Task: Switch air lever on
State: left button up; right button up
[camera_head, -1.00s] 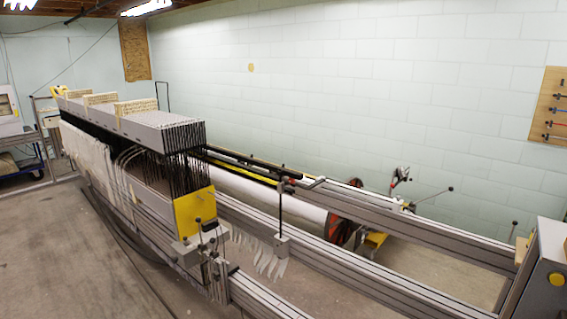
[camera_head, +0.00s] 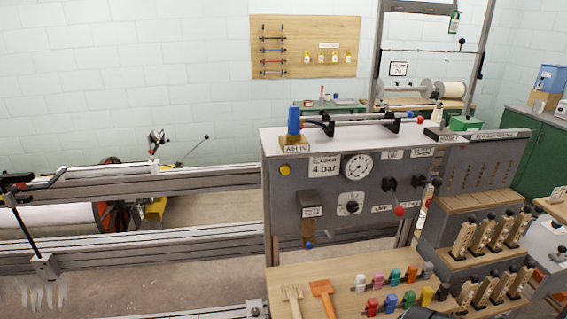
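A grey control panel (camera_head: 285,205) stands right of centre. A lever with a red ball knob (camera_head: 399,211) hangs from a dark pivot (camera_head: 389,184) on its front. The knob points down, beside a lower label (camera_head: 381,208) that seems to read OFF; a label above the pivot (camera_head: 393,154) seems to read ON. A round gauge (camera_head: 357,166) sits left of the lever, next to a "4 bar" label (camera_head: 325,167). A blue fitting (camera_head: 294,121) stands above an AIR IN label (camera_head: 296,149).
A wooden shelf (camera_head: 340,272) with coloured clips and two brushes juts out below the panel. Stepped racks of wooden-handled tools (camera_head: 480,237) stand at its right. Long metal rails (camera_head: 200,180) run left. A dark shape of unclear identity shows at the bottom edge.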

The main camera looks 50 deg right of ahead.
aim_at(399, 211)
jog(key=z, duration=0.45)
jog(key=l+z, duration=0.1)
jog(key=z, duration=0.85)
jog(key=l+z, duration=0.1)
jog(key=z, duration=0.35)
jog(key=i+z, duration=0.1)
jog(key=z, duration=0.4)
